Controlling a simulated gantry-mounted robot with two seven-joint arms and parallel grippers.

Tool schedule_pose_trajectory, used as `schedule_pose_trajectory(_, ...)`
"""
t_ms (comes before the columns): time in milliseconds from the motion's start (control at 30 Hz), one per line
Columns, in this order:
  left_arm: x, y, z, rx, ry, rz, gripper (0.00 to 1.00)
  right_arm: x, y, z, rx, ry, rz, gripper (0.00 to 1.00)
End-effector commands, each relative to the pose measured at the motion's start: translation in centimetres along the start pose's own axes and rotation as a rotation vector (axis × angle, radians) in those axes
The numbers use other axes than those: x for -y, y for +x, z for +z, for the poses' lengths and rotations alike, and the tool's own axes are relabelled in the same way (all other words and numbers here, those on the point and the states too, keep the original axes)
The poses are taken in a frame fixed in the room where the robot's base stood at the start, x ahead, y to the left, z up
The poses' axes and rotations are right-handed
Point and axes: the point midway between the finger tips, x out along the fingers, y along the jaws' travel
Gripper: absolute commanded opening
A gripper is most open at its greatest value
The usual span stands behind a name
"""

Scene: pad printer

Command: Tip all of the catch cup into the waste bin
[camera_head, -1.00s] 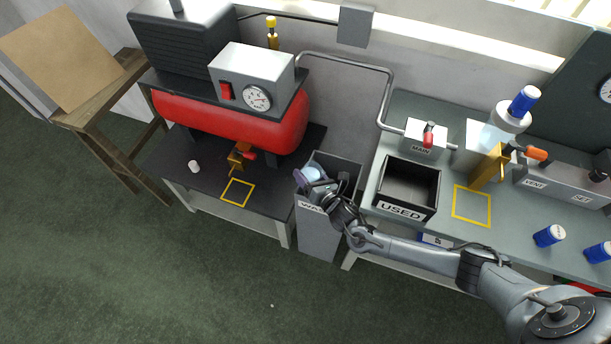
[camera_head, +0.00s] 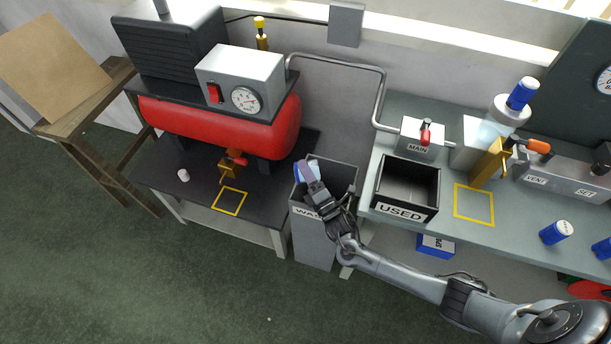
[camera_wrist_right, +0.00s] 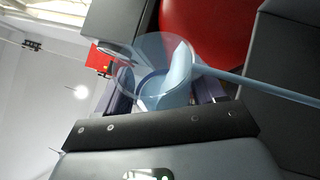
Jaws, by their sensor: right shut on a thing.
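The clear catch cup (camera_wrist_right: 150,62) is in my right gripper (camera_head: 309,180), which is shut on it. In the right wrist view the cup lies strongly tilted, with light-blue liquid (camera_wrist_right: 177,80) in it. A thin blue stream (camera_wrist_right: 262,88) runs out from its rim. In the head view the cup (camera_head: 302,172) is over the waste bin (camera_head: 314,238), partly covered by the gripper's fingers. The grey bin stands between the two benches. Its inside is largely hidden, so where the stream lands cannot be seen. My left gripper is not in view.
The USED box (camera_head: 407,187) stands on the right bench close beside the bin. The red compressor tank (camera_head: 220,125) and a low dark shelf (camera_head: 265,190) are to the left. A bent grey pipe (camera_head: 384,90) rises behind. The green floor in front is clear.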

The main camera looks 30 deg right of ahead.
Motion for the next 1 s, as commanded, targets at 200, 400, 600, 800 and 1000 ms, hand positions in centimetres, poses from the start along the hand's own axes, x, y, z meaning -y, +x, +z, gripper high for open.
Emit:
schedule_pose_trajectory(200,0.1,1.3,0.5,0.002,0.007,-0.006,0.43,-0.3,-0.1,0.5,0.069,0.147,0.060,0.30)
schedule_pose_trajectory(400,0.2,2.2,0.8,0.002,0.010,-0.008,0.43,-0.7,-0.2,1.0,0.127,0.282,0.114,0.30)
schedule_pose_trajectory(600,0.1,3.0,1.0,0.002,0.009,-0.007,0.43,-1.0,-0.3,1.7,0.178,0.393,0.160,0.30)
schedule_pose_trajectory(800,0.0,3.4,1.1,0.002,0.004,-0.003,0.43,-1.2,-0.3,2.0,0.203,0.450,0.182,0.30)
schedule_pose_trajectory(1000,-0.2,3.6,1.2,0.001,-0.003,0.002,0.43,-1.3,-0.3,2.1,0.214,0.476,0.193,0.30)
